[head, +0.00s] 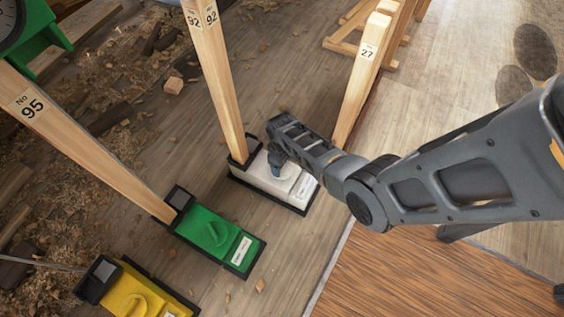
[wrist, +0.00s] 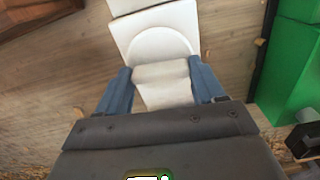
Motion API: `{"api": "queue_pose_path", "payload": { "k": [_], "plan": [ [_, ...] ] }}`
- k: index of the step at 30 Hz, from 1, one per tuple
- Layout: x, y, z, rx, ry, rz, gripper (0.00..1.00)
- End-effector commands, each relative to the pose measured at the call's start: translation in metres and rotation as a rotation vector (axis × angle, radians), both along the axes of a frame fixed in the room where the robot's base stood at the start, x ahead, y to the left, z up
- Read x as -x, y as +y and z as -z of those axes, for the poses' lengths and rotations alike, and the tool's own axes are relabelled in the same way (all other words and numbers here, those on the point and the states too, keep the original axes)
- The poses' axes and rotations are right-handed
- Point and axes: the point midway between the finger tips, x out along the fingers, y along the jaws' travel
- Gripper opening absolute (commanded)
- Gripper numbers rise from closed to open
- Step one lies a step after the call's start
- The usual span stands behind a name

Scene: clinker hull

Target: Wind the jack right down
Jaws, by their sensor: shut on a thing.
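The white jack (head: 248,179) sits in a black tray on the plank floor, with a wooden post rising from the black socket at its far end. My gripper (head: 277,174) reaches down over it from the right. In the wrist view my gripper (wrist: 160,88) has its blue fingers either side of the raised white grip of the jack's knob (wrist: 158,73) and is shut on it. The white plate and round knob base show beyond the fingers. The gripper hides part of the jack in the head view.
A green jack (head: 205,236) and a yellow jack (head: 142,297) stand to the lower left. Posts marked 95 (head: 80,135) and 92 (head: 215,75) lean over the jacks. A post marked 27 (head: 362,75) stands behind my arm. Wood scraps litter the left floor.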

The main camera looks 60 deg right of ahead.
Motion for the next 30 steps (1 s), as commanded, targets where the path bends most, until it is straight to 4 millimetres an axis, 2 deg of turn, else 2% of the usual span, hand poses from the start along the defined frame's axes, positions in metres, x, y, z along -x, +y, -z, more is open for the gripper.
{"api": "queue_pose_path", "payload": {
  "k": [8, 9, 17, 25, 30],
  "plan": [
    [0.0, 0.0, 0.001, 0.0, 0.0, 0.0, 0.38],
    [0.0, 0.0, 0.001, 0.0, 0.0, 0.0, 0.69],
    [0.0, 0.0, 0.0, 0.0, 0.0, 0.0, 0.94],
    [0.0, 0.0, -0.003, 0.0, 0.0, 0.0, 0.94],
    [0.0, 0.0, -0.025, 0.0, -0.001, 0.0, 0.94]
  ]
}}
